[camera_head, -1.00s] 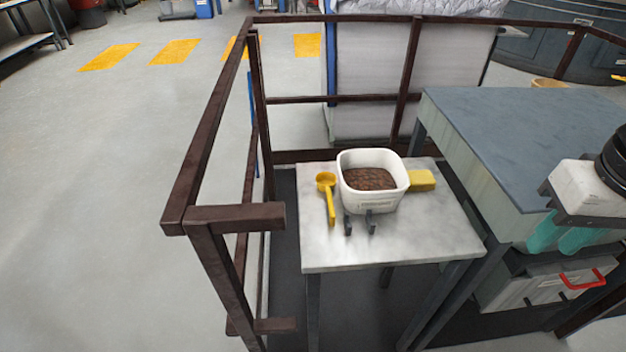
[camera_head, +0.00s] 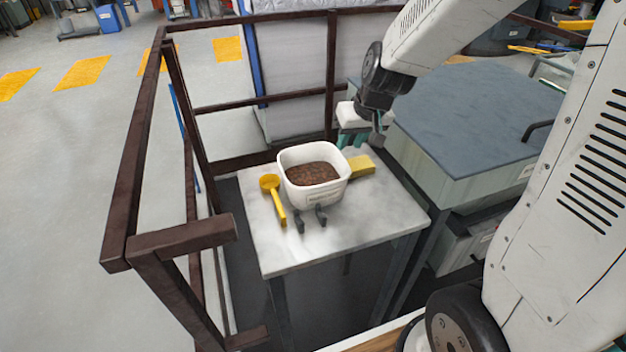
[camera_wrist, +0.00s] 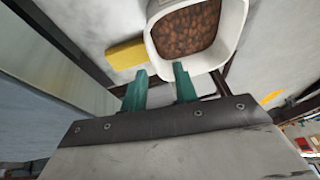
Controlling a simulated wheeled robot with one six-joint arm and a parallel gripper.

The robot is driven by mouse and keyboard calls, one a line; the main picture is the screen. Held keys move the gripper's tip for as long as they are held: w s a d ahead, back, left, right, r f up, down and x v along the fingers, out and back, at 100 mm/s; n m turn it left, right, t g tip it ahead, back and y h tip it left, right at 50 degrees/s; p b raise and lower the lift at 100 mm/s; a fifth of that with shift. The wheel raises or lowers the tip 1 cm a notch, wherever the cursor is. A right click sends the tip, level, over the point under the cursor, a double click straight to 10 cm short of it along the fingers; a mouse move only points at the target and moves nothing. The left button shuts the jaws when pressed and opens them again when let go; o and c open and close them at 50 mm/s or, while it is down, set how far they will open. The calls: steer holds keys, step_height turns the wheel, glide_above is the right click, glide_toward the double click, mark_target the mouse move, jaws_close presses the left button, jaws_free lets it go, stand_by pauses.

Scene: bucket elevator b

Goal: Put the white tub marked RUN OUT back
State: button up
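A white tub (camera_head: 319,194) filled with brown pellets stands upright on a small pale-topped table (camera_head: 340,235). A small label shows on its front wall, but I cannot read it. My gripper (camera_head: 353,139) hangs above the table's back right side, just behind and right of the tub. Its teal fingers (camera_wrist: 160,70) are apart with nothing between them. In the wrist view the tub (camera_wrist: 207,61) lies just beyond the fingertips, and the fingers appear clear of it.
A yellow scoop (camera_head: 277,203) lies left of the tub, and a yellow block (camera_head: 360,166) is right of it. Two dark prongs (camera_head: 300,224) are in front. Brown railing (camera_head: 128,185) encloses the left and back. A grey-topped cabinet (camera_head: 470,110) stands at the right.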

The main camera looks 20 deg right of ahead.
mark_target(342, 159)
steer(key=x, duration=0.3)
steer(key=w+d+x, duration=0.1)
steer(key=x, duration=0.7)
steer(key=shift+w+d+r, duration=0.15)
steer(key=shift+w+d, duration=0.05)
steer(key=shift+d, duration=0.05)
jaws_close()
stand_by(1.0)
